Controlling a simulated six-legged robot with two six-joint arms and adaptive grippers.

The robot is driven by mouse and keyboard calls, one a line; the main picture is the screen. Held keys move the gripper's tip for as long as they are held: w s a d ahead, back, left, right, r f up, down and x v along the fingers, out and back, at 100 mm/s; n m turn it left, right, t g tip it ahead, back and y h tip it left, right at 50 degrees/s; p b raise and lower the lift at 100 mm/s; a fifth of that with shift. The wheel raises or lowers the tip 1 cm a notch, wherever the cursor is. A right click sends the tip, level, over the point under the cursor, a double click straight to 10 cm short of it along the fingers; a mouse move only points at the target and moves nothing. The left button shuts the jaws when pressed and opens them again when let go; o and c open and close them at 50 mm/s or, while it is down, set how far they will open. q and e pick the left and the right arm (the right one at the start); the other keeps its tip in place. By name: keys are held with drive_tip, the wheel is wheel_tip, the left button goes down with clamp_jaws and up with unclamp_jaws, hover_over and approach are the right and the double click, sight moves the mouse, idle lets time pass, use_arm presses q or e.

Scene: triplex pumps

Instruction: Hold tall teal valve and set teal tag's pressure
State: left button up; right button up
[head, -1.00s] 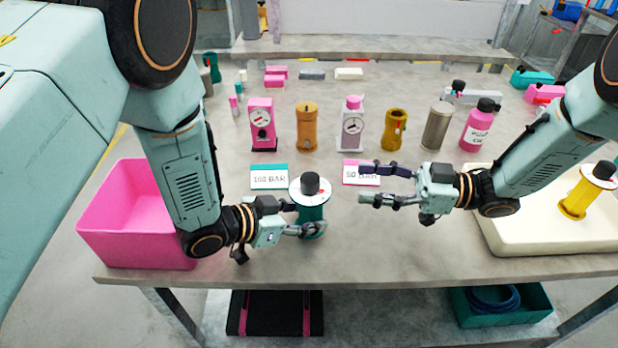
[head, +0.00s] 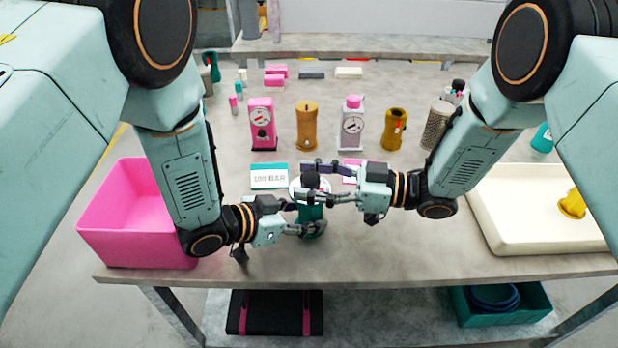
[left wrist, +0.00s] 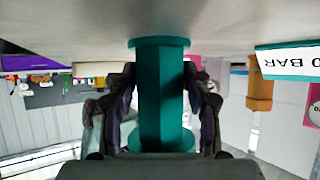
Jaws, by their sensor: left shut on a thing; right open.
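The tall teal valve (head: 313,213) stands upright near the front middle of the table, with a white dial disc and a black knob (head: 310,180) on top. My left gripper (head: 306,217) is shut on its teal body; in the left wrist view the valve body (left wrist: 161,100) sits between the two fingers. My right gripper (head: 308,181) is open at the top of the valve, one finger on the far side of the knob and one on the near side. It hides much of the dial. The teal-edged tag (head: 269,177) lies just behind the valve and reads 100 BAR.
A pink-edged tag (head: 349,162) is mostly hidden behind my right gripper. A pink bin (head: 135,225) stands at left, a cream tray (head: 535,240) at right. A pink gauge unit (head: 262,125), an orange cylinder (head: 307,127) and other items stand in a row behind.

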drive_tip(key=shift+a, duration=0.3)
drive_tip(key=shift+c, duration=0.4)
drive_tip(key=shift+w, duration=0.1)
clamp_jaws()
